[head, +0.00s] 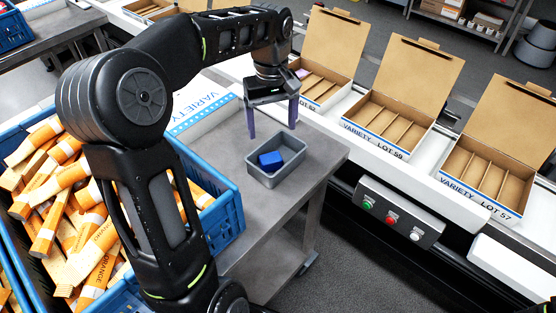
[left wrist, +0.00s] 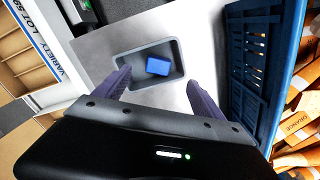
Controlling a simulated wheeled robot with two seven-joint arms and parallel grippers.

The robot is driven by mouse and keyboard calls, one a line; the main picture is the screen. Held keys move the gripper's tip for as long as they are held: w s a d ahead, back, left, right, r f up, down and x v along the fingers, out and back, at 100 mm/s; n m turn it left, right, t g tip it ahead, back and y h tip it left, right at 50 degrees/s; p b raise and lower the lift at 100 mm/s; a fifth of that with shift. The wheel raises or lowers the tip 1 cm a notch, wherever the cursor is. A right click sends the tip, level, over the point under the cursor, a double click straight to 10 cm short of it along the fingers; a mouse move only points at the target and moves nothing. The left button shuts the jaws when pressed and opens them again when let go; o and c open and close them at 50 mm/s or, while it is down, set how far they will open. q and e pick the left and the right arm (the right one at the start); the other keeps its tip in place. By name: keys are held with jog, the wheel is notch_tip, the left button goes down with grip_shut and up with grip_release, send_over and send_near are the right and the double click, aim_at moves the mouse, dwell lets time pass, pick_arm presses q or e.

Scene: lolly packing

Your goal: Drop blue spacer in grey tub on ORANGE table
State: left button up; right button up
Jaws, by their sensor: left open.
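The blue spacer (head: 270,160) lies inside the small grey tub (head: 291,171), touching its floor toward one side. The tub stands on the grey table top (head: 318,157) beside the blue crate. My left gripper (head: 271,132) is open and empty above the tub, its purple fingers apart. In the left wrist view the spacer (left wrist: 158,66) shows in the tub (left wrist: 132,85), beyond and between the two fingers (left wrist: 155,85). My right gripper is not in view.
A blue crate (head: 229,222) full of orange-labelled packets (head: 75,190) stands on the left. Open cardboard variety boxes (head: 388,122) line the conveyor on the right. A button panel (head: 396,214) sits on the conveyor's side.

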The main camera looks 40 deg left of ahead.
pick_arm(q)
notch_tip(320, 180, up, 3)
jog(key=shift+r, duration=0.1)
dwell(0.9)
